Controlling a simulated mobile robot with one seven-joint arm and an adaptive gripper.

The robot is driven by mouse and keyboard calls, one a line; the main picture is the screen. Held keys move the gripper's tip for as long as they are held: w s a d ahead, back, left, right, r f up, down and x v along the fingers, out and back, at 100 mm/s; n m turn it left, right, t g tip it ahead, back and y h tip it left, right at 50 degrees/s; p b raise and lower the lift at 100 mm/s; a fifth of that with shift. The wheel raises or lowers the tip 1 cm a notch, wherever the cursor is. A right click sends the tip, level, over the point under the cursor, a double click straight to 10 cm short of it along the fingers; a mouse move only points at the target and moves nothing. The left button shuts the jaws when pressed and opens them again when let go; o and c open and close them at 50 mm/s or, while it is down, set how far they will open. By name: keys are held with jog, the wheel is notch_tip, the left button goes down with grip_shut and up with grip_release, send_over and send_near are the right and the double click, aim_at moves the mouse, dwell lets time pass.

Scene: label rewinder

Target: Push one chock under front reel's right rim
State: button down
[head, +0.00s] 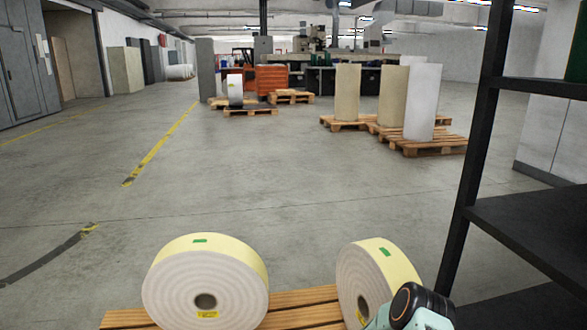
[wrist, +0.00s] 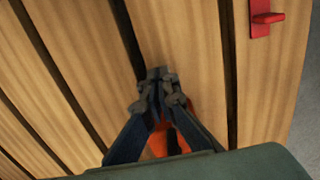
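Two large white label reels with pale yellow outer faces stand on edge on a slatted wooden pallet (head: 125,318) in the head view: a left reel (head: 175,283) and a right reel (head: 352,282). I cannot tell which one is the front reel. In the wrist view my gripper (wrist: 160,74) points down at the slats with its fingertips together. An orange piece (wrist: 160,142) shows between and behind the fingers, partly hidden; I cannot tell whether they touch it. A red piece (wrist: 260,18) with a flat plate and small peg lies on the slat at upper right. No reel shows there.
A black shelf rack (head: 470,180) stands close on the right, beside my arm. Grey floor is open beyond the pallet and to the left. Pallets with tall rolls (head: 422,100) stand far back.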

jog(key=shift+s+a, duration=0.2)
jog(key=shift+a, duration=0.85)
jog(key=shift+s+a, duration=0.2)
jog(key=shift+a, duration=0.8)
jog(key=shift+a, duration=0.3)
jog(key=shift+s+a, duration=0.15)
jog(key=shift+a, duration=0.3)
jog(key=shift+d, duration=0.1)
jog(key=shift+w+d+r, duration=0.15)
jog(key=shift+d+r, duration=0.2)
jog(key=shift+d, duration=0.3)
jog(key=shift+w+d+r, duration=0.1)
jog(key=shift+d+r, duration=0.2)
jog(key=shift+d, duration=0.35)
jog(key=shift+w+d+r, duration=0.15)
jog(key=shift+d+r, duration=0.2)
jog(key=shift+d, duration=0.3)
notch_tip(320, 180, up, 8)
jog(key=p, duration=0.5)
jog(key=shift+w+r, duration=0.1)
